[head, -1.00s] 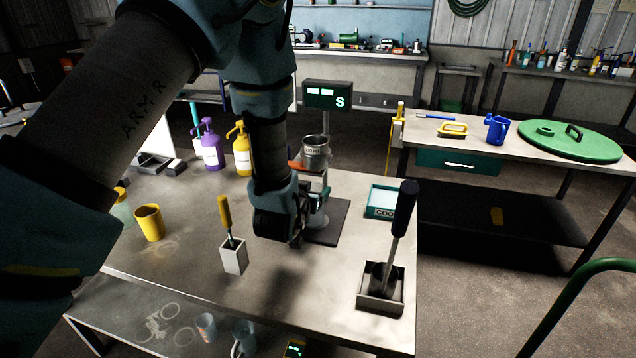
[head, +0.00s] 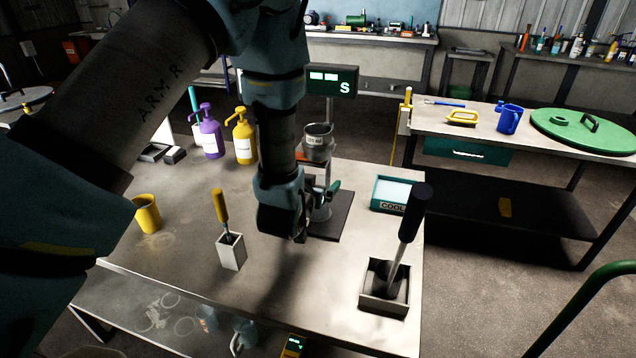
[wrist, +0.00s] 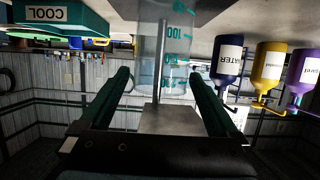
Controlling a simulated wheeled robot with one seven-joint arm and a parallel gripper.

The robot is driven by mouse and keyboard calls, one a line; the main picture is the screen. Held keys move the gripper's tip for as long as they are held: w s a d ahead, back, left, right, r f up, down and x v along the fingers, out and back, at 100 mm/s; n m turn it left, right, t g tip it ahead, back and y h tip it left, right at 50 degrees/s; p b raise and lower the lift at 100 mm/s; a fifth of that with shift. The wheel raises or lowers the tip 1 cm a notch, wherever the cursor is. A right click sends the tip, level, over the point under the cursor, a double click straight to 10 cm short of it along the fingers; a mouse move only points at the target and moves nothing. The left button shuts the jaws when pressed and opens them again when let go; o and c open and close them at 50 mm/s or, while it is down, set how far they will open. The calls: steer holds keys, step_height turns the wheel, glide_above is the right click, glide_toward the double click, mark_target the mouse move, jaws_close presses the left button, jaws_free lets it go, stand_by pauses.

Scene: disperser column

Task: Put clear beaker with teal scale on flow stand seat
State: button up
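The clear beaker with teal scale (wrist: 165,55) fills the space between my fingers in the wrist view, which is upside down. In the head view the beaker (head: 322,212) appears upright at the flow stand, below its metal cup (head: 318,141). It appears to rest over the stand's dark base plate (head: 335,226); its exact contact is hard to tell. My gripper (head: 320,198) is around the beaker. In the wrist view my gripper (wrist: 160,76) is open, with a visible gap on each side of the beaker.
A teal COOL tray (head: 391,194) is right of the stand. A tool in a white holder (head: 231,252) and a black-handled tool in a metal holder (head: 385,290) stand nearer. Purple (head: 210,135) and yellow (head: 243,138) pump bottles are behind left, a yellow cup (head: 147,214) left.

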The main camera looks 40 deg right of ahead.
steer(key=shift+r, duration=0.1)
steer(key=shift+r, duration=0.15)
steer(key=p+v, duration=0.4)
steer(key=v, duration=0.8)
stand_by(0.4)
stand_by(0.4)
